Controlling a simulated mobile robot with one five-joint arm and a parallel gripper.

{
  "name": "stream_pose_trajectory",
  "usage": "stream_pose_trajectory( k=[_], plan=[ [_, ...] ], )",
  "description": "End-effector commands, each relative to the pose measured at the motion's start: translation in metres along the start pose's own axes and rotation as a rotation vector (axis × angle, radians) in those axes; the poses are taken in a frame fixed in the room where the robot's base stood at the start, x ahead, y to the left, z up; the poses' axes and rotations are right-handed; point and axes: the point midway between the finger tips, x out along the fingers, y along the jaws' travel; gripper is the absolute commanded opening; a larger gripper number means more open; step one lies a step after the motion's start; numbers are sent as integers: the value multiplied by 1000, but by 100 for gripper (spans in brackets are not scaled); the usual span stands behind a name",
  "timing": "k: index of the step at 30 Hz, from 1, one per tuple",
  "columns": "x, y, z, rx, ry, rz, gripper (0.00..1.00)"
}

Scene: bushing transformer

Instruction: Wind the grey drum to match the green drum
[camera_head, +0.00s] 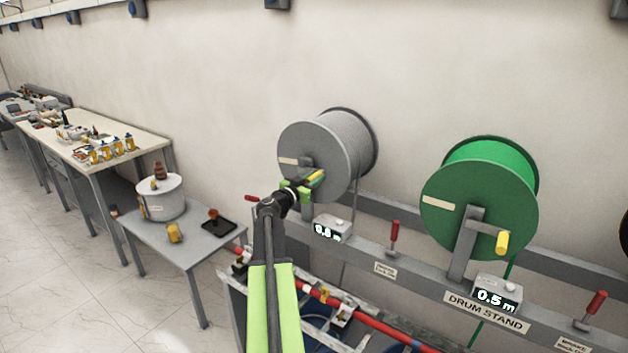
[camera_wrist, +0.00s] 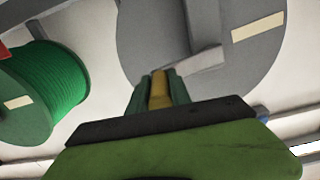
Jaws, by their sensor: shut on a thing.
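The grey drum (camera_head: 345,140) hangs on the stand against the wall; its flat face also fills the top of the wrist view (camera_wrist: 150,45). My gripper (camera_head: 306,184) is at the face of this drum, shut on its yellow crank handle (camera_wrist: 159,90). The grey drum's counter (camera_head: 331,230) seems to read 0.8 m, though the first decimal is a little unclear. The green drum (camera_head: 470,195) is to the right, with its own yellow handle (camera_head: 502,243) free. Its counter (camera_head: 497,294) reads 0.5 m.
The drum stand rail (camera_head: 420,285) runs below the drums, with red-handled levers (camera_head: 394,238) on it. A small table (camera_head: 190,246) with a white pot stands to the left. A longer bench (camera_head: 90,140) is behind it. A red bar (camera_head: 350,318) crosses below my arm.

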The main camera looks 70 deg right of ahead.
Motion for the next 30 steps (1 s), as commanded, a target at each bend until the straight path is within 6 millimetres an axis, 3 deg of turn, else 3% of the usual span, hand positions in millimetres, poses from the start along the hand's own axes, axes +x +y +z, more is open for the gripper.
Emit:
stream_pose_trajectory(
  k=[2,10,11,15,25,30],
  plan=[
    [-1,1,14,1,-2,0,0],
    [0,1,11,1,-2,0,0],
    [0,1,11,1,-2,0,28],
    [0,1,11,1,-2,0,46],
    [-4,1,11,1,-2,0,46],
    [-36,3,11,1,-2,-2,46]
  ],
)
